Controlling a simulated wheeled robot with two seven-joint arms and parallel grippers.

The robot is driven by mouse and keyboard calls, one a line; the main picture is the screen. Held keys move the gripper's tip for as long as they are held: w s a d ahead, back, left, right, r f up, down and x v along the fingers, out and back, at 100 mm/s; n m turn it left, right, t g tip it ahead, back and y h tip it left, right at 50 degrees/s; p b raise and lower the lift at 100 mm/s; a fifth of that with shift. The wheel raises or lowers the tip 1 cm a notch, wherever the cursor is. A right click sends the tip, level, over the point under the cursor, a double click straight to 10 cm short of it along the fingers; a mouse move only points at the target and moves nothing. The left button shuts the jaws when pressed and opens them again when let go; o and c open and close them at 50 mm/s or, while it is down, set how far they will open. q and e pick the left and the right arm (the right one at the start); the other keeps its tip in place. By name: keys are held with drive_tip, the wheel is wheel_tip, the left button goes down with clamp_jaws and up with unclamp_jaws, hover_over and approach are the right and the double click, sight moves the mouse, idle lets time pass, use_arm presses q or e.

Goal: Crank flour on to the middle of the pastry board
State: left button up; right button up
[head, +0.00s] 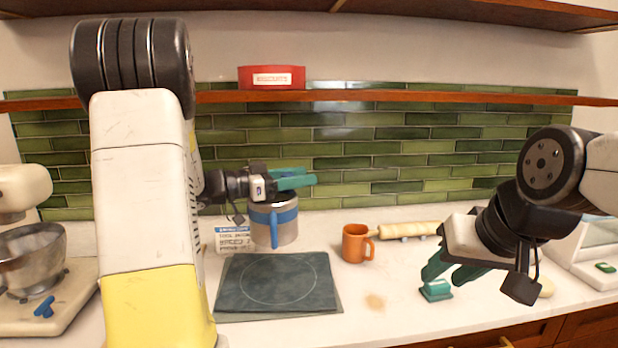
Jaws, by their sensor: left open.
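The pastry board (235,293) is a dark slate square with a faint circle marked in its middle, and its surface looks bare. Behind it stands an upright grey metal sifter (288,232) with a blue band and a blue handle facing me. I cannot make out its crank. My left gripper (298,181), with teal fingers, is open at the sifter's top; I cannot tell whether it touches.
An orange mug (356,243) stands right of the sifter, with a rolling pin (408,230) behind it. A printed card (233,240) is left of the sifter. A stand mixer (35,262) is at far left. A shelf (430,97) holds a red box (271,77).

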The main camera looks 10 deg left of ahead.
use_arm(q)
clamp_jaws()
drive_tip(key=s+a+m+g, duration=0.2)
drive_tip(key=s+m+g, duration=0.1)
drive_tip(key=m+g, duration=0.4)
drive_tip(key=s+a+m+g+y, duration=0.1)
drive_tip(key=m+g, duration=0.6)
drive_tip(key=g, duration=0.7)
drive_tip(key=shift+s+a, duration=0.5)
drive_tip(key=shift+s, duration=0.8)
drive_tip(key=shift+f, duration=0.1)
unclamp_jaws()
